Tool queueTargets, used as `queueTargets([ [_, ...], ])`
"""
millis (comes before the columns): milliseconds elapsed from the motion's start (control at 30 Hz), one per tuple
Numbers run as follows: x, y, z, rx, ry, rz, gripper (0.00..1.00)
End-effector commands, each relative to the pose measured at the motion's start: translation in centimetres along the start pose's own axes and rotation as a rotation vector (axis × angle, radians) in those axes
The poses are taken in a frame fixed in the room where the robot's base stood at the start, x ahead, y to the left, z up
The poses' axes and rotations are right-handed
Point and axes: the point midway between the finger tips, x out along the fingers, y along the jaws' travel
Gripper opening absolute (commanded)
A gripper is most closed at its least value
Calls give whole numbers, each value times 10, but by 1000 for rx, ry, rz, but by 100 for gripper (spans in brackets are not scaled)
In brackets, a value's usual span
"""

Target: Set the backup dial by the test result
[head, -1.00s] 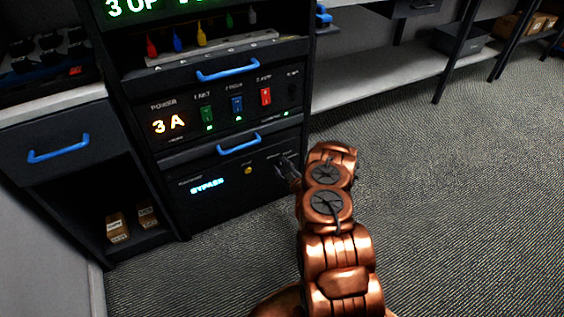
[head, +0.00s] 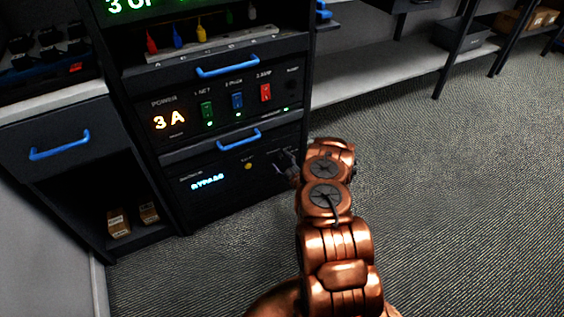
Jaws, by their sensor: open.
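The backup panel (head: 225,190) is the lowest unit of the dark rack. Its blue-white display (head: 207,183) appears to read BYPASS, and a small yellow lamp or button (head: 248,166) sits right of it. The panel's right end, where a dial could sit, is largely hidden by my gripper (head: 284,160). My gripper is open and close to the panel front; I cannot tell whether it touches anything. Above, the power panel (head: 185,140) shows an orange 3 A, with green (head: 207,112), blue (head: 237,103) and red (head: 265,93) switches. The top green display (head: 130,5) is cut off, showing a 3.
Blue handles (head: 227,67) and (head: 238,139) stick out from the rack. A drawer (head: 50,150) with a blue handle and a shelf with small boxes (head: 119,226) stand at left. Grey carpet (head: 450,200) is open at right, below a shelf (head: 370,85).

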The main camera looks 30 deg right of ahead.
Motion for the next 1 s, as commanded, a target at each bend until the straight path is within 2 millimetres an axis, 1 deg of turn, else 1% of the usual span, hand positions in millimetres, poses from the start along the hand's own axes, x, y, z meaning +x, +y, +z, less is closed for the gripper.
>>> queueTargets([
  [200,-2,0,0,1,-1,-1,67],
  [333,-12,0,1,2,-3,0,67],
  [467,-33,1,1,5,-6,3,67],
  [700,-80,1,2,5,-6,2,67],
  [800,-95,2,1,2,-3,4,67],
  [1000,-114,0,1,2,-1,0,67],
])
